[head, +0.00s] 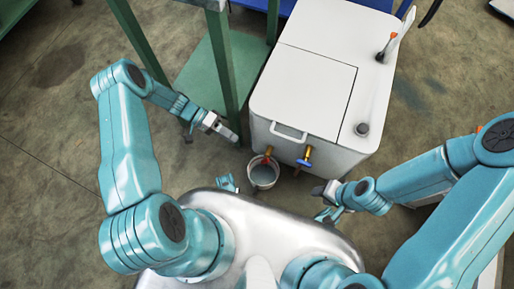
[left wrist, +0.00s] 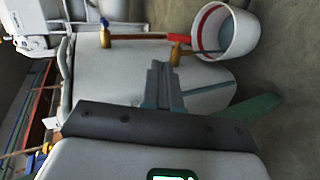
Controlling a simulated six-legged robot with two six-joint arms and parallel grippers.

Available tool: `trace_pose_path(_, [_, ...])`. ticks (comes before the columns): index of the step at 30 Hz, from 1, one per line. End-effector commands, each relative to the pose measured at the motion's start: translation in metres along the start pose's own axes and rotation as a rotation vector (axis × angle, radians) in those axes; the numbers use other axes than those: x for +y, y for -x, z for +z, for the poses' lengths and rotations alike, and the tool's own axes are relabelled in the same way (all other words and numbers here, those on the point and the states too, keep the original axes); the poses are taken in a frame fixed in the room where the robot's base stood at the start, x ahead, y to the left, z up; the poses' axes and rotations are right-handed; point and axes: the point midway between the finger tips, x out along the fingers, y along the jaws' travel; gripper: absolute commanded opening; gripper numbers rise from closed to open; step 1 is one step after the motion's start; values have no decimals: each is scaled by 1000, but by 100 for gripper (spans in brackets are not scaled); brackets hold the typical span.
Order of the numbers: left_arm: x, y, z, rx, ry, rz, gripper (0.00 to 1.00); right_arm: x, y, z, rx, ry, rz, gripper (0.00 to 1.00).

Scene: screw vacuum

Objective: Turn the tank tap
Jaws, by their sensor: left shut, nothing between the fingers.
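The white tank (head: 310,85) stands ahead of me with two brass taps low on its near face. The left tap (head: 267,152) has a red handle and sits at the white bucket (head: 263,174). The right tap (head: 306,157) has a blue handle. In the left wrist view I see the red handle (left wrist: 178,38), the blue handle (left wrist: 104,21) and the bucket (left wrist: 226,32). My left gripper (head: 234,137) is shut and empty, left of the red-handled tap and apart from it. My right gripper (head: 322,190) is below and right of the blue-handled tap; its jaw state is unclear.
A green metal frame (head: 222,70) with a green lower shelf (head: 203,75) stands left of the tank, close to my left arm. A handle sticks out from the tank's near face above the taps. Open concrete floor (head: 50,120) lies at the left.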

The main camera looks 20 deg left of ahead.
Motion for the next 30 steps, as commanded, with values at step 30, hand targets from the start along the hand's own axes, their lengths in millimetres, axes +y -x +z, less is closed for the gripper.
trace_pose_path(30, [-26, -128, 7, 54, 52, -2, 0, 19, -37, -10, 27, -20, 2, 39])
